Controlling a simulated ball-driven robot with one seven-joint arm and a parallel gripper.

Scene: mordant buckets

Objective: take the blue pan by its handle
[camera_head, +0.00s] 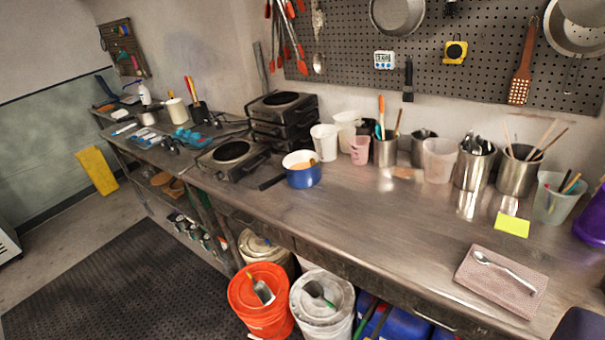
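The blue pan (303,177) stands upright on the steel counter, near its front edge and right of the hot plates. It has a pale inside with something orange in it. A short dark bar (271,183) sticks out to its lower left and looks like its handle. My gripper is not recognisable in this view, and nothing covers the pan.
A hot plate (233,152) sits just left of the pan, with stacked burners (283,120) behind. White cups (324,142) stand close behind it. The steel counter (370,215) is clear to its right. An orange bucket (261,300) stands below the front edge.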

